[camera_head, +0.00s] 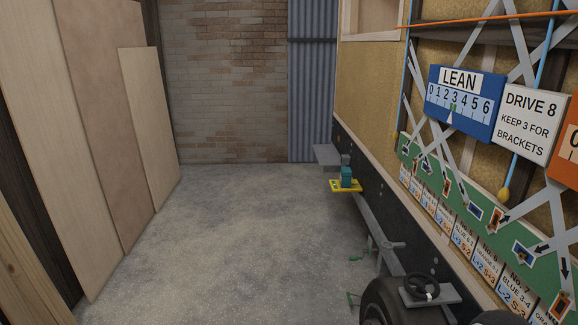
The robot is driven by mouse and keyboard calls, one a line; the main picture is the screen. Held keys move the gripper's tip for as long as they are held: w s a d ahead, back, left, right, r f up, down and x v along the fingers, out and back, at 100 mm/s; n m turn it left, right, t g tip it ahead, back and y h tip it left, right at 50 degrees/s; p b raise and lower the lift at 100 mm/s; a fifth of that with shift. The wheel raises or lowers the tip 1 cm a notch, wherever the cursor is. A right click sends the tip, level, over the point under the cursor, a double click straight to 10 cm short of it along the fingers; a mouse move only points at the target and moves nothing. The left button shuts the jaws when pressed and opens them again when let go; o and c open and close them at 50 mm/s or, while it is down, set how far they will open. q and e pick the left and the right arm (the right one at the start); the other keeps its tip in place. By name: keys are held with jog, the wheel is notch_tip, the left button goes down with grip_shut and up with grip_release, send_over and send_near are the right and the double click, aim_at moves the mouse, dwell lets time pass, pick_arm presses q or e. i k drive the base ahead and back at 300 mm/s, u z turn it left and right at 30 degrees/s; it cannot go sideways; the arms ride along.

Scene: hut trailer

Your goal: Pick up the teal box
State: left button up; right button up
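A small teal box (346,176) sits on a yellow plate (345,187) at the low side of the trailer, right of the picture's middle and some way ahead. A grey block (345,160) shows just behind or above it; I cannot tell whether they touch. Neither of my grippers is in view.
Concrete floor (230,230) is clear in the middle. Wooden boards (90,130) lean at the left. On the right are the trailer's dark lower side, a wheel (385,302), a grey bracket (383,245) and signs (465,98). A brick wall (225,80) closes the back.

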aim_at(346, 172)
jog(key=z, duration=0.05)
jog(key=i, duration=3.95)
jog(key=z, duration=0.1)
